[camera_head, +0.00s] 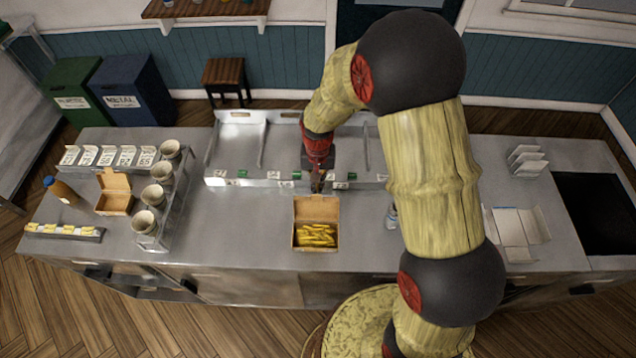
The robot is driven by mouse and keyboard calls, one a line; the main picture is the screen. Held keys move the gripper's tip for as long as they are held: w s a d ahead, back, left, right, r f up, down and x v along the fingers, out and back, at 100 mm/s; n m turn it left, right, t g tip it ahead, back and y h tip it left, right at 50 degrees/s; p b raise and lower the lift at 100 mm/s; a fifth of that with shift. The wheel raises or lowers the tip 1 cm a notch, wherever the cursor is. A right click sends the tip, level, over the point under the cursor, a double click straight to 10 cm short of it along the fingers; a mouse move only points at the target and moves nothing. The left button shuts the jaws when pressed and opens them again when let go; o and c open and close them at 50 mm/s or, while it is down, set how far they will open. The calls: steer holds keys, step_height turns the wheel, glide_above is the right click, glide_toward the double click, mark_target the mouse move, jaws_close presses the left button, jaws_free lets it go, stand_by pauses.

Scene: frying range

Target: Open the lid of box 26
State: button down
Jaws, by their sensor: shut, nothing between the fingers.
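A brown cardboard box (296,239) with yellow fries (315,236) in it stands on the steel counter, near the middle of its front part. Its lid (316,209) stands raised at the back of the box, so the fries show. I cannot read a number on this box. My gripper (316,187) is shut and empty, pointing down just behind the top edge of the lid. I cannot tell whether it touches the lid. A second brown box (115,204) with its lid up stands at the left of the counter; no number is readable on it either.
A steel divided tray (228,150) with small labels along its front edge lies behind the box, under my arm. A rack of cups (152,198), a bottle (61,190) and white cards (108,155) stand at left. Unfolded white cartons (510,225) lie at right. The counter left of the box is clear.

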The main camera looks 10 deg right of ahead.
steer(key=shift+s+a+r, duration=0.15)
steer(key=shift+s+r, duration=0.1)
steer(key=shift+s, duration=0.25)
steer(key=shift+r, duration=0.15)
step_height(320, 180, up, 13)
steer(key=p, duration=0.1)
steer(key=shift+r, duration=0.15)
stand_by(0.6)
